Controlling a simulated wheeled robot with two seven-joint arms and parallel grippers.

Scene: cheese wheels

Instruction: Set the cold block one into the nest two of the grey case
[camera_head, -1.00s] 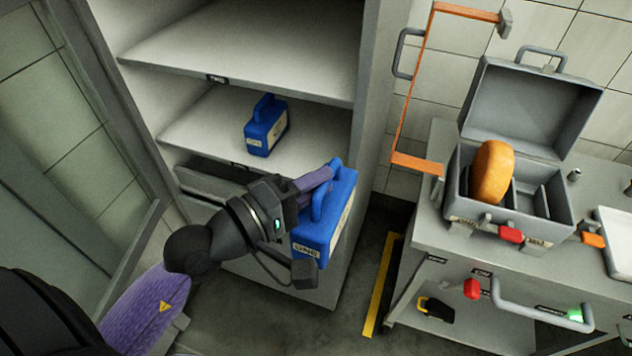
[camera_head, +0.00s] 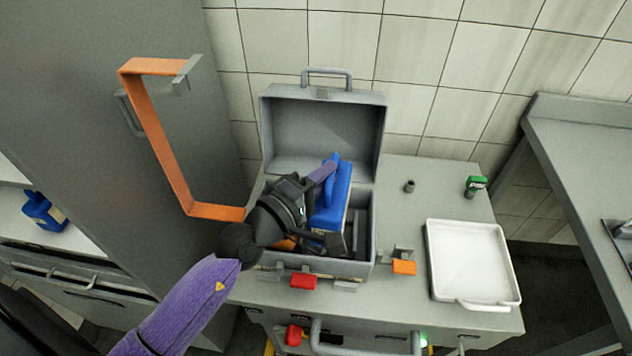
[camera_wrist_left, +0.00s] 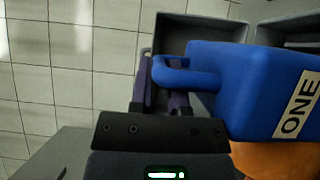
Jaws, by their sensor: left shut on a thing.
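My left gripper (camera_head: 322,176) is shut on the handle of the blue cold block (camera_head: 331,204), which hangs over the open grey case (camera_head: 352,268). In the left wrist view, the fingers (camera_wrist_left: 165,88) hold the block's loop handle, and the block (camera_wrist_left: 232,88) shows a label reading ONE. An orange cheese wheel (camera_head: 286,244) sits in the case, mostly hidden by my gripper; it also shows below the block in the left wrist view (camera_wrist_left: 270,160). Dark compartments show right of the block. I cannot tell whether the block touches the case floor. My right gripper is out of view.
The case's lid (camera_head: 325,125) stands open behind the block. An orange strap frame (camera_head: 163,150) juts out left of the case. A white tray (camera_head: 467,258) and a small green item (camera_head: 476,184) lie to the right. Another blue block (camera_head: 43,212) stands on the left shelf.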

